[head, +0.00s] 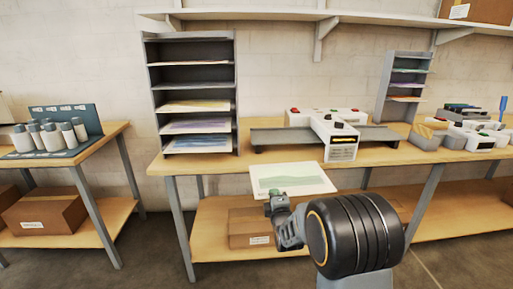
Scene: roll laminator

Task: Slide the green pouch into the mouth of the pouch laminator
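The green pouch (292,178) is a thin white sheet with a green landscape-like print. It is held out roughly flat by its near left edge, by the bench's front edge in the picture. My gripper (276,198) appears shut on that edge; its fingertips are small and partly hidden. The pouch laminator (322,122) is a white machine on the bench, beyond the pouch and slightly right, with red and green buttons and a vented front block. The pouch appears apart from it. I cannot make out the mouth clearly.
Dark grey flat trays (272,136) extend either side of the laminator. A grey sheet rack (193,95) stands left on the wooden bench (215,164), and a smaller rack (404,85) behind right. More white and grey devices (470,134) are at right. Bare bench lies before the laminator.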

